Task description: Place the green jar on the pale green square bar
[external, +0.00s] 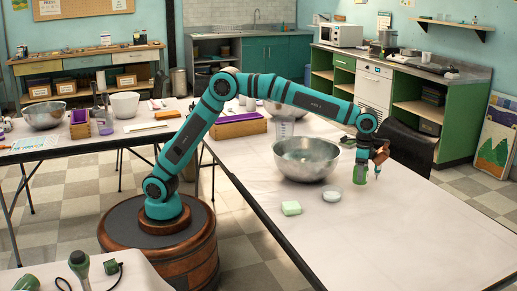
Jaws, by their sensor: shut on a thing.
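The green jar (360,174) is held upright at the end of my arm, to the right of a large metal bowl. My gripper (371,166) is shut on the jar. The jar's base is at or just above the white table; I cannot tell if it touches. The pale green square bar (291,208) lies flat on the table, to the left of the jar and nearer the camera. Nothing lies on top of the bar.
The large metal bowl (307,160) stands behind the bar. A small round white dish (332,194) sits between the bar and the jar. A wooden box with purple contents (238,125) stands at the back left. The table's front right is clear.

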